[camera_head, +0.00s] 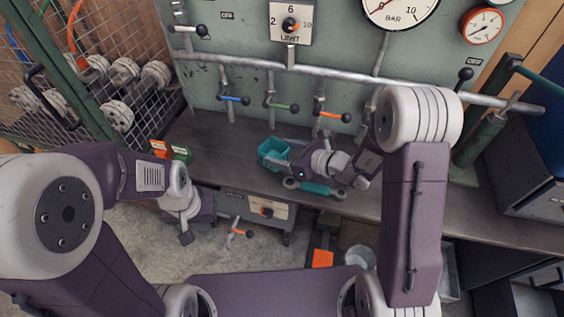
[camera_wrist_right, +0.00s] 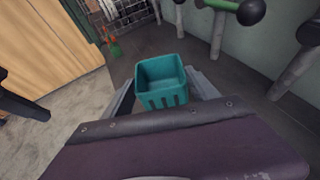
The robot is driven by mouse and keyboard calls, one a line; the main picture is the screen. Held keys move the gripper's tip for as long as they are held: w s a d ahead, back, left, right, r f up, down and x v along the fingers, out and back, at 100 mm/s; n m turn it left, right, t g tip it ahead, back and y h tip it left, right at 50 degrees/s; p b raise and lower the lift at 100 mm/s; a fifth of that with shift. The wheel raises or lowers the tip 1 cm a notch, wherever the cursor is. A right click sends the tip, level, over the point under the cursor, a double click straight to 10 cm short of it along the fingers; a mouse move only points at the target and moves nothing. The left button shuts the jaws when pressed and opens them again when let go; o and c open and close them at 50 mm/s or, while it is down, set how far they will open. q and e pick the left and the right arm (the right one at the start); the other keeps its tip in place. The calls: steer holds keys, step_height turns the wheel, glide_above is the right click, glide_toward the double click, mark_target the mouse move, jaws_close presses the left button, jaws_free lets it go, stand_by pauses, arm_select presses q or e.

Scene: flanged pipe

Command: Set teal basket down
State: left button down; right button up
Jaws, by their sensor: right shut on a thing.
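The teal basket (camera_head: 273,153) is a small open box over the grey workbench (camera_head: 225,150), upright or nearly so. My right gripper (camera_head: 278,152) is shut on it. In the right wrist view the basket (camera_wrist_right: 163,82) sits between the two grey fingers of the right gripper (camera_wrist_right: 165,90), and its inside looks empty. I cannot tell whether its bottom touches the bench. My left gripper (camera_head: 187,233) hangs in front of the bench, left of the basket and away from it. Its fingers are partly hidden, so its opening is unclear.
A teal flanged piece (camera_head: 316,188) lies at the bench's front edge, below my right wrist. An orange and green pair of small boxes (camera_head: 170,151) stands left on the bench. Pipes with coloured valve levers (camera_head: 281,107) rise behind the basket. Bare bench lies left of the basket.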

mark_target(274, 154)
step_height(274, 154, down, 4)
steer(key=shift+f+b, duration=0.1)
steer(key=shift+b, duration=0.8)
steer(key=shift+f, duration=0.1)
steer(key=o, duration=1.4)
steer(key=shift+c, duration=0.2)
